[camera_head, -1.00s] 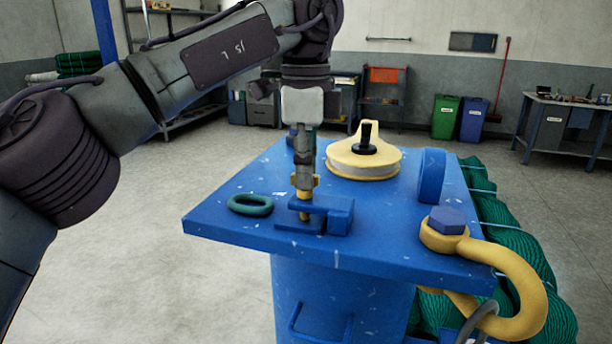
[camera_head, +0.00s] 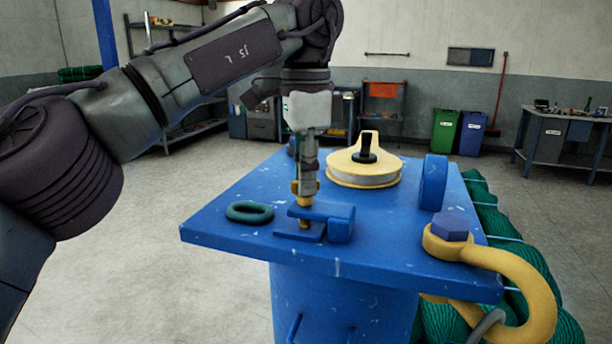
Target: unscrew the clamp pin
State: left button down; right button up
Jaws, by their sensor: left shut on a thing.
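The clamp pin (camera_head: 304,198) is a yellow upright pin. It stands in a small blue clamp (camera_head: 335,216) near the front edge of the blue table top. My left gripper (camera_head: 305,183) points straight down over the clamp and is shut on the pin's upper end. The fingers hide part of the pin's head. A short piece of the pin shows just above the clamp's upper arm, and a bit more shows in its gap. My right gripper is not in view.
On the blue table top (camera_head: 225,222) are a green ring (camera_head: 249,212), a cream reel (camera_head: 362,168) with a black knob, and an upright blue disc (camera_head: 433,182). A large yellow shackle (camera_head: 515,280) hangs at the right corner. Green net (camera_head: 497,225) lies behind it.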

pick_arm(q)
jog(key=shift+f, duration=0.25)
jog(key=c, duration=1.3)
grip_release()
jog(key=shift+o, duration=0.4)
jog(key=shift+r, duration=0.1)
jog(key=shift+r, duration=0.1)
